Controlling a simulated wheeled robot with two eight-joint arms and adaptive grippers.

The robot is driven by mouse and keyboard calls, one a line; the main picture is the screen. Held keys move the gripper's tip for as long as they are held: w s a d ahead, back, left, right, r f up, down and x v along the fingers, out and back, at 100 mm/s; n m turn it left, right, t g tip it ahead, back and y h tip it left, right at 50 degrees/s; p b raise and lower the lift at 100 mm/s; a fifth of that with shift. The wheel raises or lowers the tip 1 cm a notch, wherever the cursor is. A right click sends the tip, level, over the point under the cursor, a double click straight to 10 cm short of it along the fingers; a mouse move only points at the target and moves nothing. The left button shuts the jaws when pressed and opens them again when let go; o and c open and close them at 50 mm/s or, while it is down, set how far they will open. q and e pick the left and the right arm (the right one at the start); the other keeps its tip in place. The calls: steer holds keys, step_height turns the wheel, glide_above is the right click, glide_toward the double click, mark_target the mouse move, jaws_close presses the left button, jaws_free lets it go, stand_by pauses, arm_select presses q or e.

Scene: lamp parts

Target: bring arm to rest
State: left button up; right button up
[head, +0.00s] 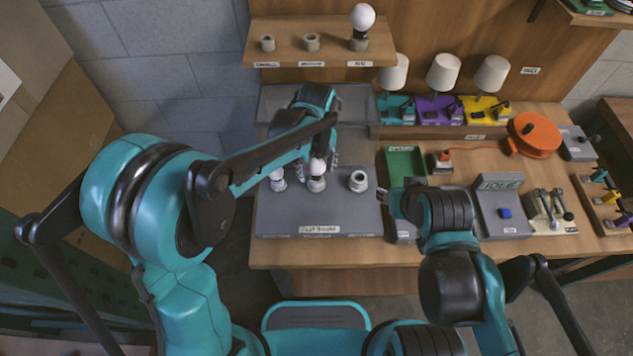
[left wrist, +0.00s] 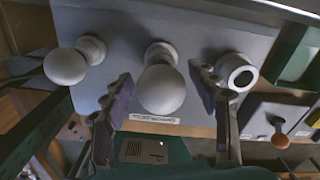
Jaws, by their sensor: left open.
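My left gripper (head: 318,158) is open over the grey test board (head: 320,220). In the left wrist view its two fingers (left wrist: 162,75) stand apart on either side of the middle white bulb (left wrist: 162,92); I cannot tell whether they touch it. That bulb (head: 317,168) sits upright in the board's middle socket. A second white bulb (head: 277,174) sits in the left socket, and also shows in the left wrist view (left wrist: 65,66). The right socket (head: 358,181) is empty. My right gripper (head: 395,203) is low beside the board's right edge; its jaws are too small to read.
A shelf (head: 285,52) above holds sockets and one bulb (head: 362,17). Lamps with white shades (head: 443,72) stand behind. To the right are a green tray (head: 405,164), an orange reel (head: 536,134), an idle panel (head: 503,205) and a lever box (head: 548,212).

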arm_select(q)
step_height(320, 180, up, 10)
steer(key=shift+f, duration=0.15)
steer(key=shift+s+a+n, duration=0.15)
steer(key=shift+a+n, duration=0.15)
steer(key=shift+n, duration=0.1)
steer(key=s+a+n+t, duration=0.2)
steer(key=s+a+n, duration=0.2)
steer(key=n, duration=0.6)
steer(key=s+a+n+t+b, duration=0.1)
steer(key=s+a+n, duration=0.3)
steer(key=a+n, duration=0.4)
steer(key=s+a+f+n+t, duration=0.1)
steer(key=s+a+n+t, duration=0.3)
steer(key=n, duration=0.9)
steer(key=shift+s+a, duration=0.6)
steer(key=shift+a, duration=0.3)
steer(key=shift+f, duration=0.15)
